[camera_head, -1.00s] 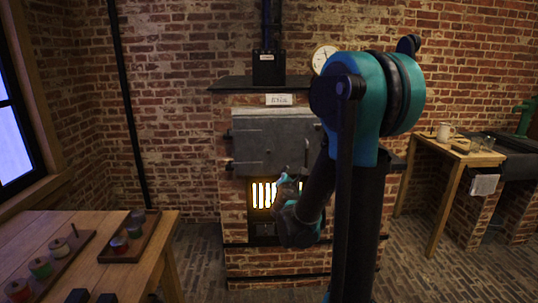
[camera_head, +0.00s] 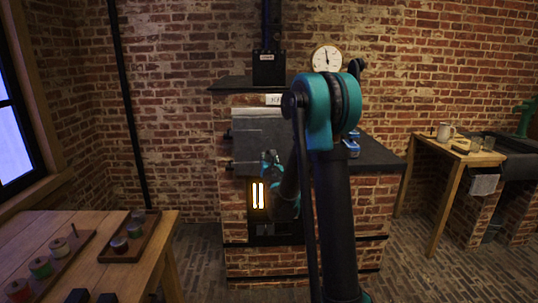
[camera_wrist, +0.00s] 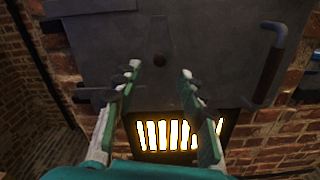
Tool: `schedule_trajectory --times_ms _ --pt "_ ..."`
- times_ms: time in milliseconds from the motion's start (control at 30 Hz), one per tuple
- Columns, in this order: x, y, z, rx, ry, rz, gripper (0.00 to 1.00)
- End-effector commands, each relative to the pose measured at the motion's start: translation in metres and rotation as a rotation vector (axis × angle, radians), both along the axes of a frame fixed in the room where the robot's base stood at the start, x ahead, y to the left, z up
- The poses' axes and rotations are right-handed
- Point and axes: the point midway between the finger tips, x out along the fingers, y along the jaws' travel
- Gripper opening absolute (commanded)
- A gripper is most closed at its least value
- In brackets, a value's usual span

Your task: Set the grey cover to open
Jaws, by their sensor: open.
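A grey metal door (camera_head: 262,135) closes the brick stove's upper opening. It also fills the top of the wrist view (camera_wrist: 215,45), lying flat against the brickwork. A small grey tab with a dark round knob (camera_wrist: 159,60) hangs on its face; I cannot tell whether this tab or the door is the named cover. A brown bar handle (camera_wrist: 270,65) is on the door's right side. My gripper (camera_wrist: 160,72) is open and empty, its fingertips either side of and just below the knob. In the head view my gripper (camera_head: 270,158) is in front of the door's lower part.
Below the door is a glowing barred grate (camera_head: 258,195). The stove top (camera_head: 375,155) holds a blue object (camera_head: 352,148). A wooden table (camera_head: 60,245) with trays of small jars stands at left. A side table (camera_head: 460,150) stands at right. Brick floor between is clear.

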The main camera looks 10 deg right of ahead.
Motion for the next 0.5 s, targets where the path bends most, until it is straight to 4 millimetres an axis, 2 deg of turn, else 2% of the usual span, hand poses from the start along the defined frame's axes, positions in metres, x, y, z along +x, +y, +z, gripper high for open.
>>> schedule_trajectory --times_ms 33,200,500 --pt "0.011 -0.001 0.0 0.0 0.0 -0.001 0.41" --pt "0.04 -0.003 0.0 0.001 0.0 0.0 0.41" --pt "0.064 -0.006 0.0 0.001 0.0 0.0 0.41"
